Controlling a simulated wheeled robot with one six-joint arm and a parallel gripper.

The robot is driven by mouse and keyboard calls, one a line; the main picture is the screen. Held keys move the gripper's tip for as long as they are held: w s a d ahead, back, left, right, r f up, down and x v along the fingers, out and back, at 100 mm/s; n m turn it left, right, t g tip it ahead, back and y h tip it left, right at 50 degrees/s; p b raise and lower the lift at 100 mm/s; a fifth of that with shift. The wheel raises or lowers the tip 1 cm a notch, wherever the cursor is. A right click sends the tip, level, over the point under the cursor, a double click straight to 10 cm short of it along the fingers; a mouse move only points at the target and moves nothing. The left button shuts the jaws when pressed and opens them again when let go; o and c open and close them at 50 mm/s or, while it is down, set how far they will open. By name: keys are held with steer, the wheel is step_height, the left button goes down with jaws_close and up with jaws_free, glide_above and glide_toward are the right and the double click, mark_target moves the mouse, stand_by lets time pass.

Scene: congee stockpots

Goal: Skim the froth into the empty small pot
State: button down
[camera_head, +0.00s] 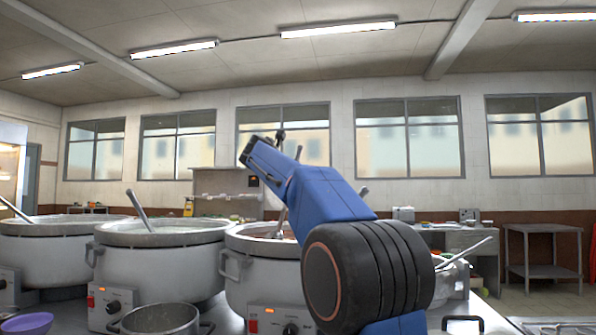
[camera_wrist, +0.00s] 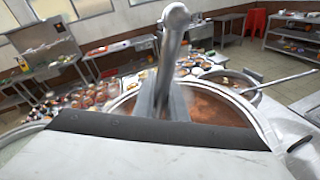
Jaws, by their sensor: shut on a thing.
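My gripper (camera_wrist: 167,106) is shut on a grey metal handle (camera_wrist: 172,45), which rises toward the camera in the wrist view. Its lower end is hidden behind the gripper. Below is a large stockpot (camera_head: 262,275) of reddish-brown liquid (camera_wrist: 208,108). Froth cannot be told clearly from the liquid. In the head view my blue arm covers part of that pot, and the gripper is hard to make out. A small metal pot (camera_head: 160,331) stands at the front, cut off by the lower edge; its visible inside looks empty.
Two more large stockpots (camera_head: 155,268) (camera_head: 50,250) stand to the left, each with a utensil handle leaning out. A purple bowl (camera_head: 28,324) is at the lower left. A smaller pot (camera_head: 452,285) with a ladle stands right. Crowded counters (camera_wrist: 110,48) lie behind.

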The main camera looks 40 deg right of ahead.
steer(key=s+d+f+m+t, duration=0.1)
steer(key=s+d+f+m, duration=0.1)
steer(key=s+f+m, duration=0.2)
steer(key=shift+s+f+h, duration=0.4)
steer(key=shift+s+f, duration=1.5)
steer(key=shift+s, duration=1.05)
step_height(320, 180, up, 14)
steer(key=shift+r, duration=0.25)
steer(key=shift+m+h, duration=0.3)
steer(key=shift+m, duration=0.8)
steer(key=shift+a+t, duration=0.1)
steer(key=shift+t, duration=0.2)
